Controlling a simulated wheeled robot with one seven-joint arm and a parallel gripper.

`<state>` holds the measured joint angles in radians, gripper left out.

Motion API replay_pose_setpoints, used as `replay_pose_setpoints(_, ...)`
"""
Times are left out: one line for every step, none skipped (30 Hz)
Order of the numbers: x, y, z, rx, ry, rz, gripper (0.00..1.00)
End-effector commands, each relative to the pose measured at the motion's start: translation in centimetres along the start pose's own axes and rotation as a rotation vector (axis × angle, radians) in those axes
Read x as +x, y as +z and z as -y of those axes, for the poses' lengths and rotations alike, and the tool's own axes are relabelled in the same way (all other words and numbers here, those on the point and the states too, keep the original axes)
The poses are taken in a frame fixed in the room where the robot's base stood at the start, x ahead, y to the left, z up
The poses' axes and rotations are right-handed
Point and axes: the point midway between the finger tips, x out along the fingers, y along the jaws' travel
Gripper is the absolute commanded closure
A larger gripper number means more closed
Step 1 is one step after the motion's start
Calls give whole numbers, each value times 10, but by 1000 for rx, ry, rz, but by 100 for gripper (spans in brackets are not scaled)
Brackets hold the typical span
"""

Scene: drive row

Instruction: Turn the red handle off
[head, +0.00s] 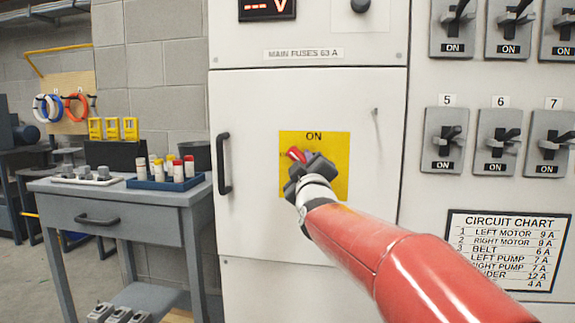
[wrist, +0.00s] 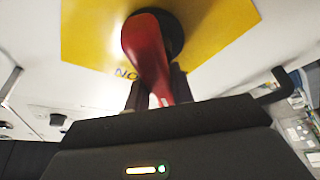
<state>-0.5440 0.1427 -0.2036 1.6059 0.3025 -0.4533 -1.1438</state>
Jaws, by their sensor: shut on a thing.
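The red handle (head: 296,154) sits on a yellow plate (head: 335,140) on the white cabinet door, below the word ON. In the head view its visible part tilts up and to the left; the rest is hidden behind my gripper (head: 305,168). In the wrist view the red handle (wrist: 148,50) comes from a dark round hub (wrist: 173,33) on the yellow plate and runs down between the fingers. My gripper (wrist: 157,88) is shut on the handle, with one dark finger on each side.
A black door pull (head: 224,163) stands out left of the plate. Rows of small breakers (head: 445,140) marked ON and a circuit chart (head: 507,250) are to the right. A grey workbench (head: 120,190) with a blue tray (head: 150,184) of cylinders stands left of the cabinet.

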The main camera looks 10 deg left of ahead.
Motion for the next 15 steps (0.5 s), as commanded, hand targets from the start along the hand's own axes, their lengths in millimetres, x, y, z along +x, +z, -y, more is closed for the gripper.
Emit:
replay_pose_setpoints(0, 1, -1, -42, -17, -1, 100)
replay_pose_setpoints(0, 2, -1, -67, -29, -1, 100)
replay_pose_setpoints(0, 2, -1, -103, -43, -1, 100)
replay_pose_setpoints(0, 2, 0, -129, -55, -2, 100)
replay_pose_setpoints(0, 2, 0, -155, -65, -2, 100)
replay_pose_setpoints(0, 2, 2, -191, -81, -2, 100)
replay_pose_setpoints(-1, 2, 2, -216, -92, -3, 100)
replay_pose_setpoints(-1, 2, 3, -244, -103, -3, 100)
replay_pose_setpoints(-1, 2, 4, -276, -117, -3, 100)
replay_pose_setpoints(-1, 2, 5, -304, -128, -3, 100)
replay_pose_setpoints(-1, 3, 6, -327, -138, -3, 100)
replay_pose_setpoints(-1, 3, 7, -362, -151, -4, 100)
replay_pose_setpoints(-1, 4, 7, -384, -162, -3, 100)
replay_pose_setpoints(-1, 4, 8, -408, -170, -4, 100)
replay_pose_setpoints(-2, 4, 9, -438, -183, -4, 100)
